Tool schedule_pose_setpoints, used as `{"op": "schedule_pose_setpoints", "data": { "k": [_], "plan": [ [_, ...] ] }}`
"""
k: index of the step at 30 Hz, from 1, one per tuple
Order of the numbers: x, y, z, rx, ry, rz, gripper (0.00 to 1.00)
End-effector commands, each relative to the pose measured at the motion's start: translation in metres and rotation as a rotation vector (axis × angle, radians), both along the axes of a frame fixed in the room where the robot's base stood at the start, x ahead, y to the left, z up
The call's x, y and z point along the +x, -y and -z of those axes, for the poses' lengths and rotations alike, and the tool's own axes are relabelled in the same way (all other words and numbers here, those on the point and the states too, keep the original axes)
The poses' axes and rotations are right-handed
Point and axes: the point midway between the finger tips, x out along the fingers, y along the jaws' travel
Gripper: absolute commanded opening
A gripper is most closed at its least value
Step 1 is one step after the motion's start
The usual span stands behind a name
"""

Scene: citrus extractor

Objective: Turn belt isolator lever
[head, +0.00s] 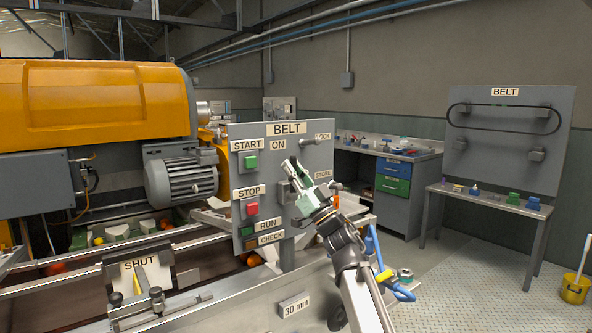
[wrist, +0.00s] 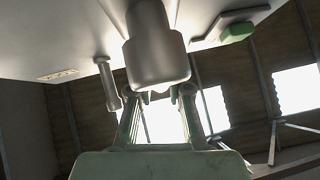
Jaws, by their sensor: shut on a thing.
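The belt isolator lever is a grey handle on the upright grey BELT panel (head: 262,137). In the head view my gripper and arm mostly hide it, and a grey part (head: 285,192) shows just left of the gripper. In the wrist view the thick grey rounded lever (wrist: 157,50) lies between the fingers. My gripper (head: 298,180), with pale green fingers, is at the panel's right half below the ON label. In the wrist view the gripper (wrist: 158,95) is shut on the lever's end. The lever's exact angle is hard to tell.
The panel carries a green START button (head: 251,162), a red STOP button (head: 252,209) and a small peg (wrist: 108,85) near the lever. An orange machine (head: 95,98) stands left. A side table (head: 490,200) stands right, with open floor before it.

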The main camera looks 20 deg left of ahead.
Motion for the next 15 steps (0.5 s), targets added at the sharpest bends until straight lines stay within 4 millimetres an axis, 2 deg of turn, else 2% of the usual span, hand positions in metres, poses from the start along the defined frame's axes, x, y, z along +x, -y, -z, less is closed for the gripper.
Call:
{"op": "schedule_pose_setpoints", "data": {
  "k": [1, 2, 3, 15],
  "plan": [
    [-0.0002, -0.0009, -0.0011, -0.001, 0.003, 0.000, 0.29],
    [-0.0004, -0.0009, -0.0010, -0.001, 0.003, 0.000, 0.39],
    [-0.0003, -0.0008, -0.0010, -0.001, 0.002, -0.001, 0.45],
    [-0.0017, 0.0037, 0.0039, 0.000, 0.000, 0.000, 0.45]
  ]
}}
